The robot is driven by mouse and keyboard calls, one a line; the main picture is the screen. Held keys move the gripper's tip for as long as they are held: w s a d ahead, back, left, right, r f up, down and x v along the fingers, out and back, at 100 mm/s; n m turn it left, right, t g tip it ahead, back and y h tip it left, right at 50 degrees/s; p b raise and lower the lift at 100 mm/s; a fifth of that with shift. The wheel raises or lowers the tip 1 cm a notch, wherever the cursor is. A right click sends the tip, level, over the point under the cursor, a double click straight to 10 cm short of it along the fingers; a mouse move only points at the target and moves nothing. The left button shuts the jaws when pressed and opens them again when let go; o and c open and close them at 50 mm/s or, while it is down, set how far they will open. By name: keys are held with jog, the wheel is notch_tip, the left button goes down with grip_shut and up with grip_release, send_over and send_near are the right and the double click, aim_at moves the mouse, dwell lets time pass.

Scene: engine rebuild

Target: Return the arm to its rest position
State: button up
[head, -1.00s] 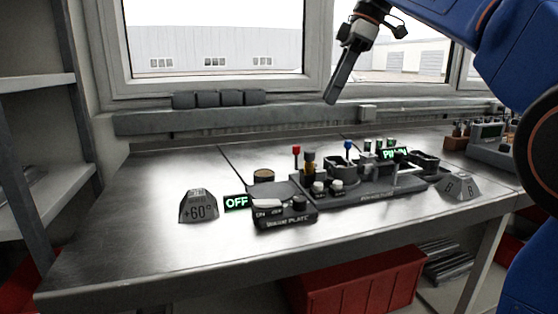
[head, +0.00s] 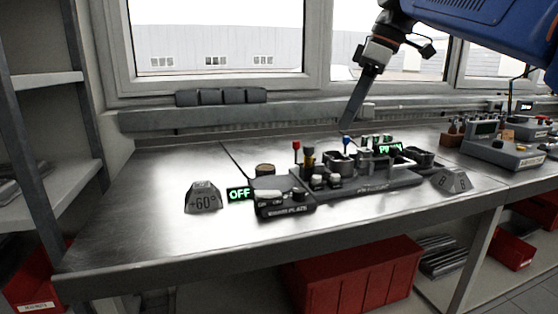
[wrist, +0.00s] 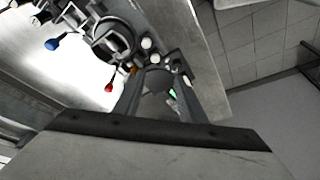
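My blue arm (head: 500,25) reaches in from the upper right of the head view. My gripper (head: 346,128) hangs from it, tilted, with its fingers pointing down and a little left. Its tips appear in front of the back of the bench, by the engine fixture. In the wrist view my gripper (wrist: 158,78) shows two fingers standing apart. Only the bench things further below show between them, so it is open and seems empty.
The steel workbench (head: 130,220) carries the fixture (head: 375,182) with red and blue knobs, the warm plate (head: 285,205) with an OFF display (head: 240,194), a +60° block (head: 203,198) and another grey block (head: 453,181). The window (head: 215,45) is behind. The bench's left side is clear.

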jog(key=s+d+f+m+t+h, duration=0.1)
jog(key=s+d+f+m, duration=0.3)
jog(key=s+f, duration=0.4)
jog(key=s+d+f+m+t+h, duration=0.1)
jog(key=s+d+f+m, duration=0.3)
jog(key=f, duration=1.2)
jog(key=s+d+f+m+t+h, duration=0.1)
jog(key=s+d+f+m, duration=0.4)
jog(key=s+f, duration=0.7)
jog(key=shift+h, duration=0.5)
jog(key=shift+d, duration=0.1)
